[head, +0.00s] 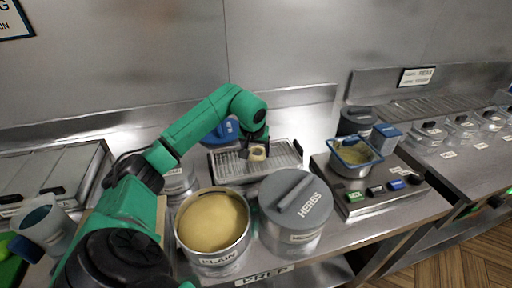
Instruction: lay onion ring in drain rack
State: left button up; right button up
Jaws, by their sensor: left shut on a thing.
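The onion ring (258,152) is a small pale yellow piece in the middle of the head view. My left gripper (256,146) is shut on it, with the arm reaching in from the left and bending down. The drain rack (284,158) is a grey ribbed tray on the counter below and around the gripper. The ring is over the rack's middle; whether it touches the rack I cannot tell. My right gripper is not in view.
An open pot of yellow batter labelled PLAIN (212,222) and a lidded HERBS pot (296,205) stand in front of the rack. A fryer pot with a blue-rimmed basket (355,155) stands to the right. The rack's right part is clear.

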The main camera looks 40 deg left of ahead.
pick_arm(q)
jog(key=shift+f, duration=0.35)
jog(key=shift+s+r, duration=0.15)
jog(key=shift+s, duration=0.1)
jog(key=o, duration=0.7)
jog(key=shift+o, duration=1)
jog(key=shift+w, duration=0.1)
jog(key=v, duration=1.4)
jog(key=shift+r+b, duration=0.2)
jog(key=shift+b, duration=0.1)
jog(key=shift+d, duration=0.1)
